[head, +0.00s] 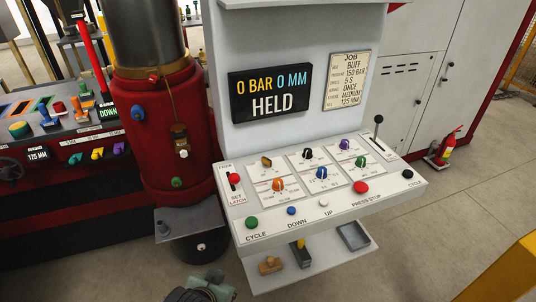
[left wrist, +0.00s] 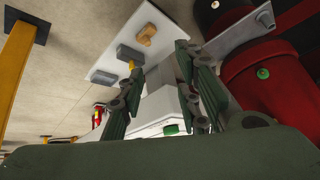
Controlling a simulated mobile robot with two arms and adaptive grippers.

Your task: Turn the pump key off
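The control panel (head: 235,213) carries several knobs and buttons. A small brass-brown key-like knob (head: 266,161) sits at its upper left, above an orange knob (head: 278,184). Its label is too small to read, so I cannot tell for sure whether it is the pump key. My left gripper (head: 212,280) shows at the bottom edge of the head view, low and in front of the panel, apart from it. In the left wrist view its two dark green fingers (left wrist: 160,62) are spread with nothing between them. My right gripper is not in view.
The display (head: 270,95) reads 0 BAR 0 MM HELD. A shelf (head: 325,262) below the panel holds a wooden-coloured item, a yellow-handled item and a grey tray. The red column (head: 160,130) stands left; a fire extinguisher (head: 446,148) stands right.

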